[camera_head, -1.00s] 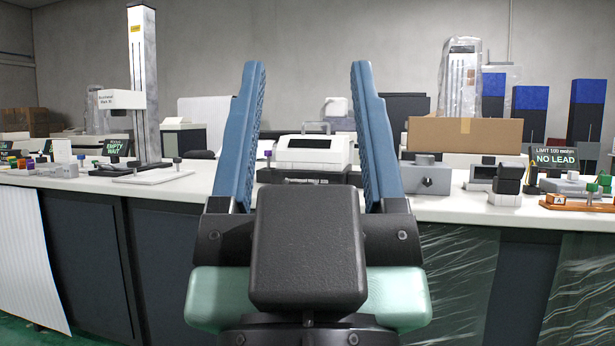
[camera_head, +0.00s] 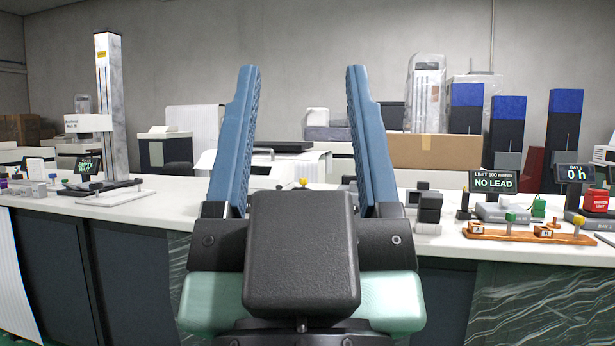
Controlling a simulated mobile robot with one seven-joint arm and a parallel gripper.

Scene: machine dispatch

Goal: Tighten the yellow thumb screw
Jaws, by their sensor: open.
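My gripper (camera_head: 302,74) is open and empty, its two blue fingers pointing up and away, wide apart in front of the bench. A small yellow knob (camera_head: 303,183) shows low between the fingers, farther off on the bench; what it is fixed to is hidden behind my gripper. Another yellow knob (camera_head: 579,222) stands upright at the right end of an orange board (camera_head: 522,236) on the right of the bench. I cannot tell which of the two is the yellow thumb screw. My gripper is apart from both.
The white bench top (camera_head: 140,206) runs across the view. A green knob (camera_head: 510,217) stands on the orange board. A NO LEAD sign (camera_head: 495,182), a red unit (camera_head: 596,200) and dark stacked blocks (camera_head: 430,207) are at right. A tall column (camera_head: 112,105) stands at left.

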